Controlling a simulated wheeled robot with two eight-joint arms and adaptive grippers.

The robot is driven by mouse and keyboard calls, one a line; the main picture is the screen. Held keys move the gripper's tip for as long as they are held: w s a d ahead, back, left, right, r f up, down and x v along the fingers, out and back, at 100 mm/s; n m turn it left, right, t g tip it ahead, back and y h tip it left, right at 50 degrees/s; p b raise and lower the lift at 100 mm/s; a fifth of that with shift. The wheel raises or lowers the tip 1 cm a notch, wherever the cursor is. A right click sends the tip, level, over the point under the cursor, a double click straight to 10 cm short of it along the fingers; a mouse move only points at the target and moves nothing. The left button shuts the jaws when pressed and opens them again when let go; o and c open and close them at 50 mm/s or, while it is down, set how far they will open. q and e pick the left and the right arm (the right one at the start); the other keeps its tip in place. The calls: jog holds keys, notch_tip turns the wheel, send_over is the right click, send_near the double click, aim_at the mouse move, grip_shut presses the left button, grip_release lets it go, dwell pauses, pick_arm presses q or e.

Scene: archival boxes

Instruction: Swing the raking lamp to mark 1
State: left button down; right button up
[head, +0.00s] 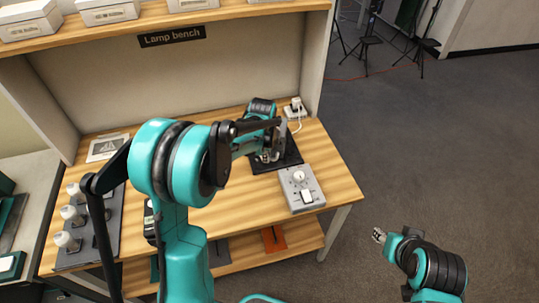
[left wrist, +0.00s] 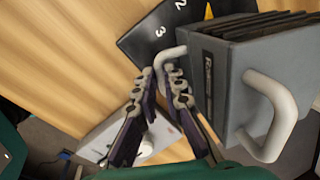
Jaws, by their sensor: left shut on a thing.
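The raking lamp (left wrist: 222,80) is a grey head with black fins, with a pale bent handle on each side in the left wrist view. It stands over a black plate (left wrist: 140,48) that bears the numerals 2 and 3 and a yellow pointer; no numeral 1 shows. My left gripper (left wrist: 165,85) is shut on the lamp's nearer pale handle (left wrist: 170,56), between its dark fingers. In the head view, my left gripper (head: 268,155) and arm hide most of the lamp above the plate (head: 290,158). My right gripper (head: 379,236) is away from the bench, its jaws too small to judge.
A grey control box (head: 301,188) with a knob and a switch sits in front of the plate. A white plug block (head: 294,109) with a cable is behind. White-topped items (head: 70,215) stand on a dark mat at left. Floor (head: 430,150) right of the bench is clear.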

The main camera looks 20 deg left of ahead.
pick_arm(q)
jog(key=shift+a+m, duration=0.5)
jog(key=shift+m, duration=0.1)
dwell(0.3)
jog(key=c, duration=1.6)
grip_release()
jog(key=shift+a, duration=0.1)
notch_tip(320, 180, up, 12)
jog(key=s, duration=0.2)
jog(key=shift+s, duration=0.2)
jog(key=shift+f, duration=0.1)
